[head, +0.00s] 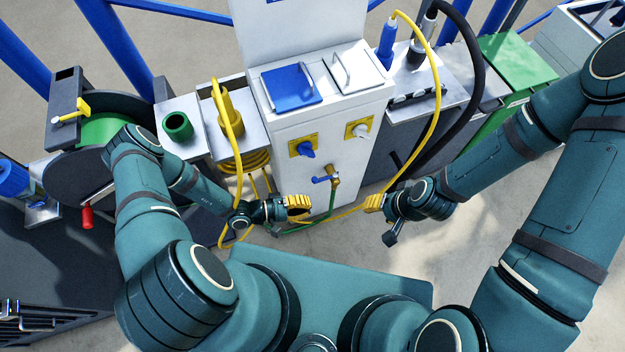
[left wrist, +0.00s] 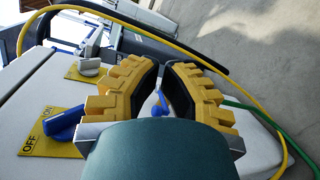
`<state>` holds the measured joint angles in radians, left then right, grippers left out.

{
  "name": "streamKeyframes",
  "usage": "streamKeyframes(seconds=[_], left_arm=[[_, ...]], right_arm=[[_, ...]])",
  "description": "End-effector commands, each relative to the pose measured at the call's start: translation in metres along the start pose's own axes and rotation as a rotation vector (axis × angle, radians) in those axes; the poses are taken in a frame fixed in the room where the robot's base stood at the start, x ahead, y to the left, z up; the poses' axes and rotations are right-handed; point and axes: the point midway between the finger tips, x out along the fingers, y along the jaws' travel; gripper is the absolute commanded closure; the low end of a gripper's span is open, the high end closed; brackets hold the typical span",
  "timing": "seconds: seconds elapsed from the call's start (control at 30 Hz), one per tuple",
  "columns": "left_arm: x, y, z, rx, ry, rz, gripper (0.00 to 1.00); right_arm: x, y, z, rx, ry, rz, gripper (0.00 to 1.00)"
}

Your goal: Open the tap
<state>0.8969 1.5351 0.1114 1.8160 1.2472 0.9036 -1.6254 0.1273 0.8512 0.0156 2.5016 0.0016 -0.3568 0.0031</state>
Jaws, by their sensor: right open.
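The tap (head: 333,178) is brass with a blue lever handle and sits low on the front of the white pedestal (head: 325,115). A green hose (head: 328,213) runs down from it. My left gripper (head: 298,205) is just left of and below the tap, apart from it as far as I can tell. In the left wrist view its yellow fingers (left wrist: 160,90) stand open and empty, and the blue tap handle (left wrist: 160,106) shows in the gap beyond them. The rest of the tap is hidden there. My right gripper (head: 374,203) is open and empty, right of the tap.
A blue rotary switch (head: 306,150) and a white one (head: 361,131) sit on yellow plates above the tap. The yellow cable (head: 437,75) arcs down right of the pedestal and passes low in front. A reel (head: 100,131) stands at left. Floor at right is clear.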

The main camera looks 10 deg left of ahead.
Motion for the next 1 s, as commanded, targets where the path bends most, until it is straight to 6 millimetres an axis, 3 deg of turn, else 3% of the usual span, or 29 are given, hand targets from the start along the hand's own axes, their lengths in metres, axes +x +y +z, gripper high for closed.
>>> streamKeyframes(seconds=[0.2, 0.4, 0.77, 1.0], left_arm=[[-0.024, -0.029, -0.058, 0.110, 0.372, 0.199, 1.00], [-0.049, -0.046, -0.087, 0.194, 0.604, 0.251, 1.00], [-0.055, -0.048, -0.092, 0.215, 0.652, 0.256, 1.00], [-0.046, -0.045, -0.098, 0.215, 0.650, 0.257, 1.00]], right_arm=[[0.012, 0.004, 0.003, -0.002, -0.005, -0.001, 0.53], [0.016, 0.006, 0.004, -0.003, -0.007, -0.001, 0.53], [0.016, 0.006, 0.004, -0.003, -0.007, -0.001, 0.53], [0.018, 0.007, 0.004, -0.003, -0.006, -0.001, 0.53]])
